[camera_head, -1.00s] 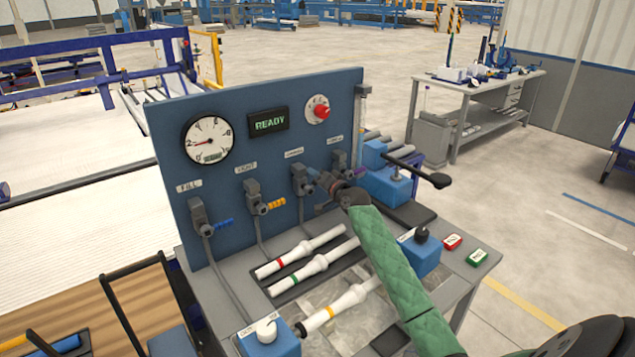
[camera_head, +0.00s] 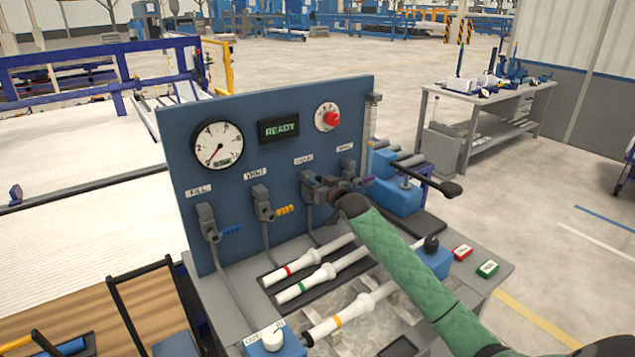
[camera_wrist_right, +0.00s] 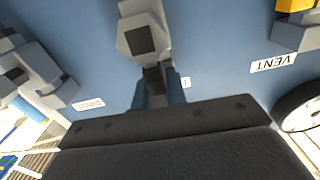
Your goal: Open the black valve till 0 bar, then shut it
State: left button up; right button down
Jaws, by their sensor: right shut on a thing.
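The blue panel carries a row of grey valves. My right gripper (camera_head: 326,190) is at the third valve (camera_head: 309,188) from the left and is shut on its handle, the black valve handle, which the fingers mostly hide. In the right wrist view the grey valve body (camera_wrist_right: 145,40) stands just ahead of the gripper (camera_wrist_right: 160,92). The white round gauge (camera_head: 218,146) has its red needle pointing down-left, close to the 0 mark. The display (camera_head: 278,129) reads READY. My left gripper is not in view.
The fill valve (camera_head: 209,224) has a blue handle, the vent valve (camera_head: 264,206) a yellow one, and the rightmost valve (camera_head: 347,172) a purple one.

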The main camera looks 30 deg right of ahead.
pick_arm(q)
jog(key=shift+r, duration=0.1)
pick_arm(e)
jog(key=shift+a+f, duration=0.1)
jog(key=shift+a, duration=0.05)
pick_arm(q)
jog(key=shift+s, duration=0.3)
pick_arm(e)
jog(key=shift+n, duration=0.3)
